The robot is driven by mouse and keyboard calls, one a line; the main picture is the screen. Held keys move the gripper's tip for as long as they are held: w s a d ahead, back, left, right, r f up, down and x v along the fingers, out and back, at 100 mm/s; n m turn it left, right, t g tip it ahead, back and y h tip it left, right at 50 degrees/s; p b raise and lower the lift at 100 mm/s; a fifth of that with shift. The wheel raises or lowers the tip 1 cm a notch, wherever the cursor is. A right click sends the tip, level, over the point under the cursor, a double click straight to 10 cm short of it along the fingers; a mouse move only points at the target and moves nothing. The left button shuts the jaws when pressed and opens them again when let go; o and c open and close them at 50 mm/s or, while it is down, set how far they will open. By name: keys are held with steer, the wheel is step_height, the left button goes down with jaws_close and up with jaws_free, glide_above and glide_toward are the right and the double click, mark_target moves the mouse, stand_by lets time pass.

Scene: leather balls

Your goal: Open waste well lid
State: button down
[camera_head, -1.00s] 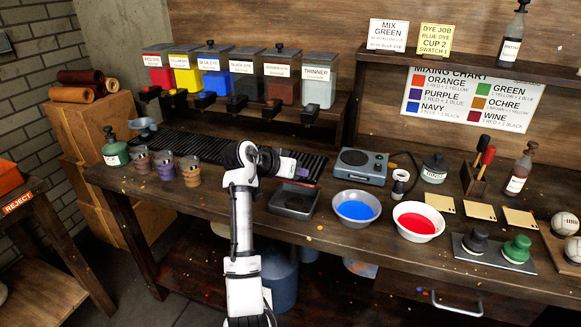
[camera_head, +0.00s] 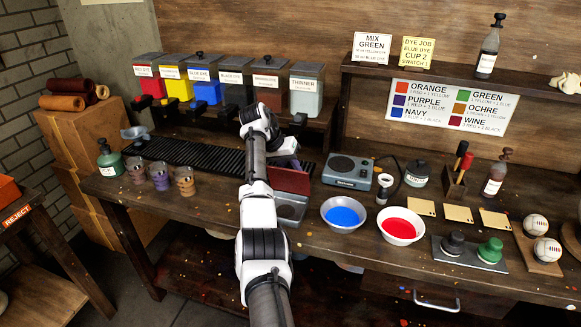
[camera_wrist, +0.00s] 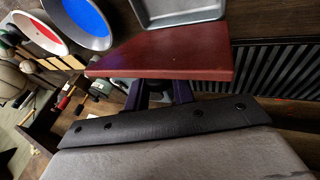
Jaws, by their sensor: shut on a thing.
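The waste well lid looks like a dark red panel (camera_head: 291,180), raised and tilted at the back of a grey metal basin (camera_head: 290,213). In the wrist view the red panel (camera_wrist: 165,52) spans the middle, with the grey basin (camera_wrist: 180,12) beyond it. My gripper (camera_wrist: 158,92) shows purple fingers shut against the near side of the panel. The exact spot they hold is hidden under the panel edge. In the head view my gripper (camera_head: 284,161) is behind the panel, and my forearm covers part of the basin.
A blue dye bowl (camera_head: 344,214) and a red dye bowl (camera_head: 402,226) stand right of the basin. A hot plate (camera_head: 347,171) is behind them. A black ribbed rack (camera_head: 205,157) and several cups (camera_head: 160,176) lie left. Dye dispensers (camera_head: 207,83) stand behind.

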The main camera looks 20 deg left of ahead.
steer(key=shift+w+g, duration=0.7)
steer(key=shift+g, duration=0.1)
stand_by(0.5)
